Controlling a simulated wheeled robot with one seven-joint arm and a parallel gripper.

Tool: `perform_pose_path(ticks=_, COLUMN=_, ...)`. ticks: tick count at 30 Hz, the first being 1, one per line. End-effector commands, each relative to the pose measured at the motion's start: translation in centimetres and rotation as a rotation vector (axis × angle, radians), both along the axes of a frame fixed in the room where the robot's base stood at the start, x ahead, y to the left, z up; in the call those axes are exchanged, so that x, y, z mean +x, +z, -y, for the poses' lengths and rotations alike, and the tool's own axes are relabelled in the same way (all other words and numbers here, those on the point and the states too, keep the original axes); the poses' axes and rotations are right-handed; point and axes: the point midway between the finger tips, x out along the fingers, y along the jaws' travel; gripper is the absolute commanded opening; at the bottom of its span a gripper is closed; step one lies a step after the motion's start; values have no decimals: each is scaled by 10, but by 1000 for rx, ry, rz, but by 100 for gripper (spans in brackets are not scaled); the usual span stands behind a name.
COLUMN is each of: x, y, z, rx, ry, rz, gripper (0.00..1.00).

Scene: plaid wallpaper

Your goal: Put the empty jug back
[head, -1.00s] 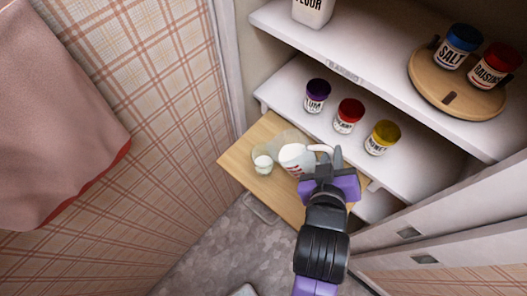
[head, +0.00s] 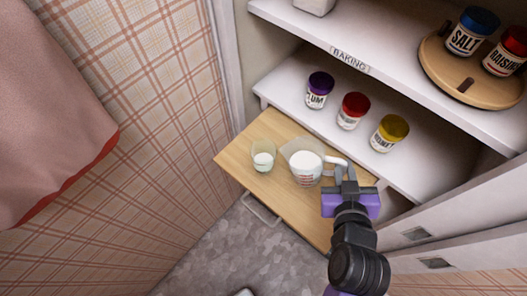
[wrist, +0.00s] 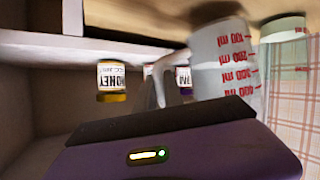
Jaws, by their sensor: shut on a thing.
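The measuring jug (head: 306,172) is clear-walled with red marks and stands about upright at the wooden pull-out board. I cannot tell whether the jug's base touches the board. A small glass (head: 263,157) with white contents stands left of the jug, apart from it.
The pull-out board (head: 262,190) juts from below a white shelf (head: 285,88) bearing purple-, red- and yellow-lidded jars (head: 389,133). The shelf above holds a round wooden turntable (head: 447,80) with salt and raisins jars. Plaid wall is at left; cabinet doors are at lower right.

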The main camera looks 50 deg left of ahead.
Motion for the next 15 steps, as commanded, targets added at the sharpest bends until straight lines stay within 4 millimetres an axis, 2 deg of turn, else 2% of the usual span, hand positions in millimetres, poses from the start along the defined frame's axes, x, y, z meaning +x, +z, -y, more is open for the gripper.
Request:
perform_pose_path(ticks=1, x=3, y=-11, z=3, rx=24, ry=-4, rz=-16, gripper=0)
perform_pose_path(ticks=4, x=5, y=-17, z=6, rx=70, ry=-2, rz=-51, gripper=0)
perform_pose_path(ticks=15, x=9, y=-27, z=10, rx=165, ry=0, rz=-125, gripper=0)
